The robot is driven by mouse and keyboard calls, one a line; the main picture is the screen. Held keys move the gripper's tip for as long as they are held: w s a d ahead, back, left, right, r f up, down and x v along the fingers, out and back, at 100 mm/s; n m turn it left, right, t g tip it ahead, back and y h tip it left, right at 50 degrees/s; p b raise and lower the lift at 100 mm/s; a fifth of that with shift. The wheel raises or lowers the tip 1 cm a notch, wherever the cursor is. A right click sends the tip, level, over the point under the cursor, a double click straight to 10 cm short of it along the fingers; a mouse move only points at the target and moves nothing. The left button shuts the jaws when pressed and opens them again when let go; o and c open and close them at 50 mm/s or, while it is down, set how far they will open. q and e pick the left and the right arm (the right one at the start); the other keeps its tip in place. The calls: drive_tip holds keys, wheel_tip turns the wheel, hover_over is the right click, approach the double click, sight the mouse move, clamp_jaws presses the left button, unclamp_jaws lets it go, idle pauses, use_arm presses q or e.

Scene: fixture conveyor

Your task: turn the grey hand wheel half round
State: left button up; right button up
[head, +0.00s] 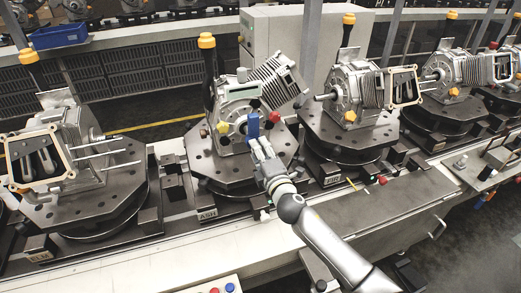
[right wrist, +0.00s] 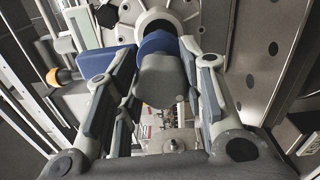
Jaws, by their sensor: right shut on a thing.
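My right gripper (head: 258,142) reaches up to the front of the middle machine (head: 238,105). In the right wrist view, its fingers (right wrist: 160,90) stand on both sides of a rounded grey part, which I take for the grey hand wheel (right wrist: 162,82), and are shut on it. Blue surfaces show behind this part and beside the fingers. A pale round hub (right wrist: 158,18) lies just beyond it. In the head view the gripper and a blue upright piece (head: 253,127) hide most of the wheel, so its turn angle cannot be told. My left gripper is not in view.
The middle machine carries a yellow knob (head: 223,127) and a red knob (head: 274,117) close to my gripper. It stands on a dark round fixture plate (head: 215,168). Similar machines stand left and right along the conveyor. A blue bin (head: 60,36) sits behind.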

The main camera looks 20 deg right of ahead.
drive_tip(key=n+p, duration=0.1)
drive_tip(key=n, duration=0.2)
drive_tip(key=shift+r+n, duration=0.1)
drive_tip(key=shift+n, duration=0.2)
drive_tip(key=shift+n+p, duration=0.4)
drive_tip(key=shift+n, duration=1.1)
drive_tip(key=o, duration=1)
drive_tip(key=s, duration=1.2)
drive_tip(key=shift+d, duration=0.2)
